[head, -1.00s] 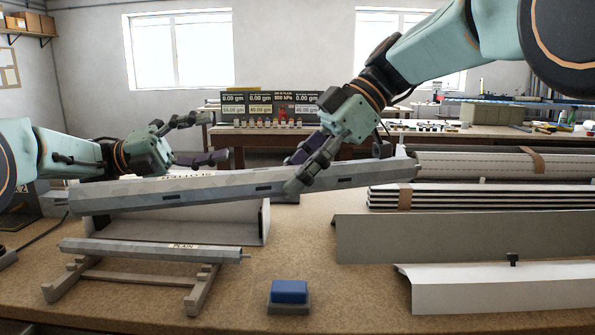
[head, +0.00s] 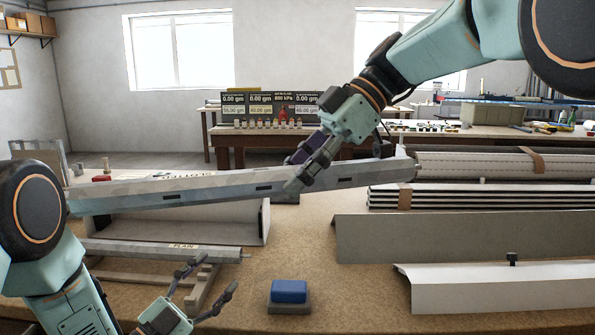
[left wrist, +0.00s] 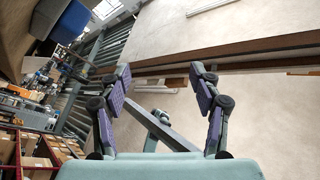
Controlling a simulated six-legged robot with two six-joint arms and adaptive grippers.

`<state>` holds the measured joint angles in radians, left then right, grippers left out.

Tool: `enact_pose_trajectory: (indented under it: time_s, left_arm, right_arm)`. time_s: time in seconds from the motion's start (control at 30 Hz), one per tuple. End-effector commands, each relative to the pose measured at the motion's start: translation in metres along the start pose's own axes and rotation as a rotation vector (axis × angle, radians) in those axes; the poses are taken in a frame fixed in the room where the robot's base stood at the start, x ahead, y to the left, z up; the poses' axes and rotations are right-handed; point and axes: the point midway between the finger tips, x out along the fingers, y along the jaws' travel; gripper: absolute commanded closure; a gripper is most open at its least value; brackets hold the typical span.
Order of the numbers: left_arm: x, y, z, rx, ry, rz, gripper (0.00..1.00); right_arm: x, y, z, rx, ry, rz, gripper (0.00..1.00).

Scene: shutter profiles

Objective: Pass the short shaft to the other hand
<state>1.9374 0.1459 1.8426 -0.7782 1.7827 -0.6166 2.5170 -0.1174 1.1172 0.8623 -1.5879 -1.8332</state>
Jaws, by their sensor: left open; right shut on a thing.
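A long grey faceted shaft (head: 215,190) with dark slots hangs nearly level above the bench in the head view, its right end slightly higher. My right gripper (head: 296,184) is shut on it right of its middle. My left gripper (head: 212,275) is open and empty, low in front of the shaft, beside a wooden stand (head: 200,290). In the left wrist view the left fingers (left wrist: 160,75) are spread with nothing gripped between them. A second thin shaft (head: 150,249) labelled PLAIN lies on the stand, partly hidden by my left arm.
A blue button block (head: 289,292) stands right of my left gripper. Stacked shutter profiles (head: 470,195) and bent sheets (head: 450,238) fill the bench's right side. A pale open box (head: 220,226) is behind the stand. Bare bench (head: 350,295) lies right of the button.

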Motion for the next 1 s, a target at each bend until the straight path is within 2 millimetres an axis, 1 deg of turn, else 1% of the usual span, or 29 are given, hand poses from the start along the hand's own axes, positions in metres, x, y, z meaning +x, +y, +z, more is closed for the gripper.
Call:
enact_pose_trajectory:
  time_s: [0.03,0.1,0.17,0.2,0.27,0.3,0.37,0.43,0.47,0.5,0.57,0.6,0.63,0.77,0.8,0.87,0.9,1.0]
  left_arm:
    - [-0.015,0.017,0.012,-0.061,-0.092,0.016,0.36]
    - [-0.035,0.038,0.025,-0.14,-0.209,0.033,0.36]
    - [-0.055,0.056,0.034,-0.205,-0.307,0.049,0.36]
    - [-0.069,0.067,0.039,-0.245,-0.372,0.059,0.36]
    - [-0.09,0.085,0.044,-0.304,-0.467,0.073,0.36]
    - [-0.105,0.095,0.046,-0.341,-0.531,0.081,0.36]
    - [-0.128,0.111,0.049,-0.395,-0.625,0.093,0.36]
    - [-0.156,0.128,0.049,-0.454,-0.733,0.105,0.36]
    - [-0.166,0.134,0.055,-0.475,-0.788,0.108,0.36]
    - [-0.181,0.142,0.063,-0.505,-0.863,0.112,0.36]
    - [-0.204,0.154,0.071,-0.549,-0.973,0.115,0.36]
    - [-0.221,0.162,0.075,-0.579,-1.048,0.116,0.36]
    - [-0.234,0.168,0.077,-0.6,-1.104,0.115,0.36]
    - [-0.289,0.189,0.08,-0.691,-1.341,0.098,0.36]
    - [-0.306,0.196,0.079,-0.717,-1.413,0.09,0.36]
    - [-0.332,0.204,0.075,-0.755,-1.52,0.075,0.36]
    - [-0.348,0.209,0.071,-0.778,-1.589,0.064,0.36]
    - [-0.384,0.219,0.06,-0.829,-1.743,0.031,0.36]
  right_arm:
    - [-0.001,0.0,-0.001,-0.001,0.001,0.001,1.0]
    - [-0.001,0.0,-0.001,-0.001,0.001,0.001,1.0]
    - [-0.001,0.0,-0.001,-0.001,0.001,0.001,1.0]
    - [-0.001,0.0,-0.001,-0.001,0.001,0.001,1.0]
    - [-0.001,0.0,-0.001,-0.001,0.001,0.001,1.0]
    - [-0.001,0.0,-0.001,-0.001,0.001,0.001,1.0]
    - [-0.001,0.0,-0.001,-0.001,0.001,0.001,1.0]
    - [-0.001,0.0,-0.001,-0.001,0.001,0.001,1.0]
    - [-0.001,0.0,-0.001,-0.001,0.001,0.001,1.0]
    - [-0.001,0.0,-0.001,-0.001,0.001,0.001,1.0]
    - [-0.001,0.0,-0.001,-0.001,0.001,0.001,1.0]
    - [-0.001,0.0,-0.001,-0.001,0.001,0.001,1.0]
    - [-0.001,0.0,-0.001,-0.001,0.001,0.001,1.0]
    - [-0.001,0.0,-0.001,-0.001,0.001,0.001,1.0]
    - [-0.001,0.0,-0.001,-0.001,0.001,0.001,1.0]
    - [-0.001,0.0,-0.001,-0.001,0.001,0.001,1.0]
    - [-0.001,0.0,-0.001,-0.001,0.001,0.001,1.0]
    - [-0.001,0.0,-0.001,-0.001,0.001,0.001,1.0]
